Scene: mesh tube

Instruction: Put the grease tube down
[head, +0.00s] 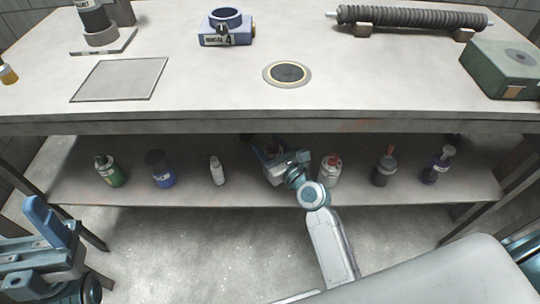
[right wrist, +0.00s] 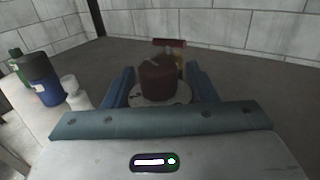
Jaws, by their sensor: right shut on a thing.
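My right gripper (head: 277,157) reaches over the lower shelf, in the gap between the small white bottle and the red-and-white bottle. In the right wrist view, its two blue fingers are shut on the grease tube (right wrist: 159,82), a dark red-brown cylinder with a pale round part at its near end. The head view hides most of the tube behind the gripper, and I cannot tell whether it touches the shelf. My left gripper (head: 52,232) is at the left edge, away from the shelf; its jaw gap is unclear.
The lower shelf (head: 120,192) holds a green bottle (head: 108,171), blue container (head: 160,169), white bottle (head: 217,171), red-and-white bottle (head: 330,170), dark bottle (head: 384,168) and purple bottle (head: 437,166). The table top (head: 200,80) overhangs the shelf.

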